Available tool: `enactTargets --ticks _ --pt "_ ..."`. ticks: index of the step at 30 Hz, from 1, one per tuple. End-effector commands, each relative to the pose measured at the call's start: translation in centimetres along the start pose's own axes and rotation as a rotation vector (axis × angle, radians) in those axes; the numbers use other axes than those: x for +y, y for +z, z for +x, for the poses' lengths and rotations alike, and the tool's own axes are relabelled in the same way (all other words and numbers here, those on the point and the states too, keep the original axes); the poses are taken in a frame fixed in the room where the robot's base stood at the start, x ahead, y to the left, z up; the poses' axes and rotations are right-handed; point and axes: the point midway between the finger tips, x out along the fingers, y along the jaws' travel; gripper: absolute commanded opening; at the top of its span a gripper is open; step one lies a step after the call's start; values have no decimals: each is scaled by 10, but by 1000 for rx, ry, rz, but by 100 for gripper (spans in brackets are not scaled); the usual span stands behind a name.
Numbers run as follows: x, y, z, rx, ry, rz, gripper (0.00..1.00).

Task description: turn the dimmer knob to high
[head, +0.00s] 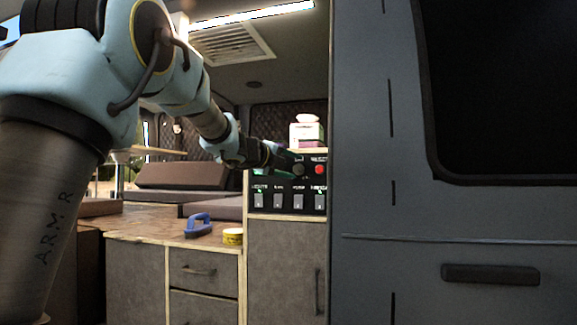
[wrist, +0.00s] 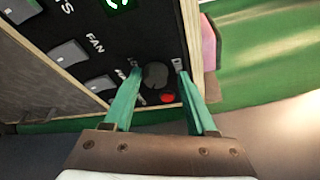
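The dimmer knob (wrist: 155,75) is a dark round knob on the black control panel (head: 288,186). In the head view, the knob (head: 298,169) shows just right of my gripper (head: 284,160). In the wrist view, my gripper (wrist: 158,70) has its two green fingers apart, one on each side of the knob, with a gap showing at both sides. Whether the fingertips reach down around the knob or stop short of it is hard to tell. The knob's pointer is too dark to read.
A red button (wrist: 167,98) sits close to the knob, between the fingers in the wrist view. Several rocker switches (head: 278,201) line the panel below. A blue-handled brush (head: 198,225) and a yellow tape roll (head: 233,236) lie on the counter. The van door (head: 370,200) stands at right.

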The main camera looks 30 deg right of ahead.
Motion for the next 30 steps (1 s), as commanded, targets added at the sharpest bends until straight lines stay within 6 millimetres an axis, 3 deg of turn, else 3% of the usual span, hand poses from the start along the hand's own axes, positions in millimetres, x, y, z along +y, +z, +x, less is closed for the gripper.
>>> enactTargets --ticks 3,13,24,30 --pt "2 -2 1 3 2 0 69" --pt "2 -2 -6 4 3 0 69" --pt "1 -1 -74 2 1 0 69" --pt "1 0 -100 2 2 -1 69"
